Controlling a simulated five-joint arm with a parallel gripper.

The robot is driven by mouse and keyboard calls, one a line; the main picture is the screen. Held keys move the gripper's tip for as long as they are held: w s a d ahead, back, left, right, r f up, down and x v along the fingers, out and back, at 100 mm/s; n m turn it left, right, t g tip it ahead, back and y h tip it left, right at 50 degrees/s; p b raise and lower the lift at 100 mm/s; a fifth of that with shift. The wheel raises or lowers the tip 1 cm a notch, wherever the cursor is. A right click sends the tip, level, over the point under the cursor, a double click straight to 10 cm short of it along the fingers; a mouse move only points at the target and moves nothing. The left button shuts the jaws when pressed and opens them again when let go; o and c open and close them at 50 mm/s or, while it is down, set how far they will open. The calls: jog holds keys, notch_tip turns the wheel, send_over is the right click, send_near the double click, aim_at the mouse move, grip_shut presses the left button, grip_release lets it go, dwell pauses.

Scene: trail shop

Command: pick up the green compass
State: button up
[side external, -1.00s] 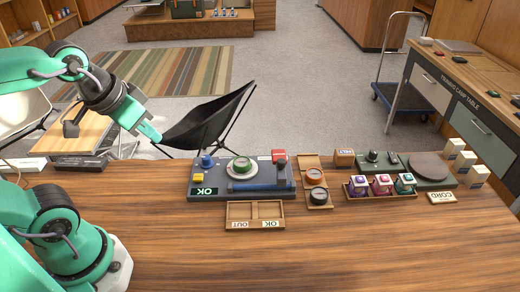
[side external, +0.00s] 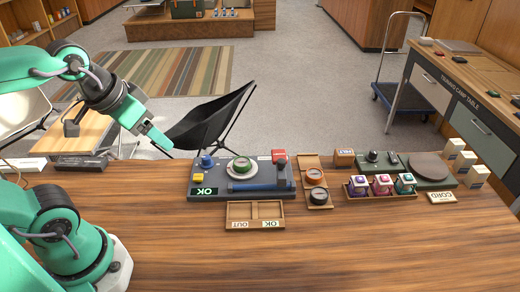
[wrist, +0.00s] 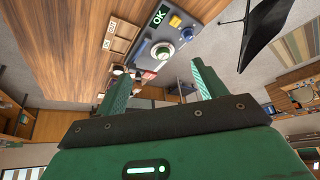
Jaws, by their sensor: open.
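My gripper (side external: 161,145) is open and empty in the side view, up and to the left of the board, well apart from the compass. Both green fingers also show in the wrist view, spread apart, with nothing between them (wrist: 160,85).
The board also bears a yellow button (side external: 198,178), a blue knob (side external: 207,161), a blue bar and a red-topped post (side external: 279,157). A divided wooden tray (side external: 254,223) lies in front. Two round items sit in a wooden holder (side external: 321,206) at right. The front tabletop is clear.

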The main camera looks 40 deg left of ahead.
jog(key=m+g, duration=0.3)
jog(key=g, duration=0.3)
send_over(242, 162)
notch_tip(242, 162, down, 13)
jog(key=shift+s+r, duration=0.1)
jog(key=shift+r, duration=0.1)
jog(key=shift+w+f, duration=0.2)
jog(key=shift+f, duration=0.05)
jog(key=shift+f, duration=0.1)
jog(key=shift+f, duration=1.2)
jog(key=shift+f, duration=0.1)
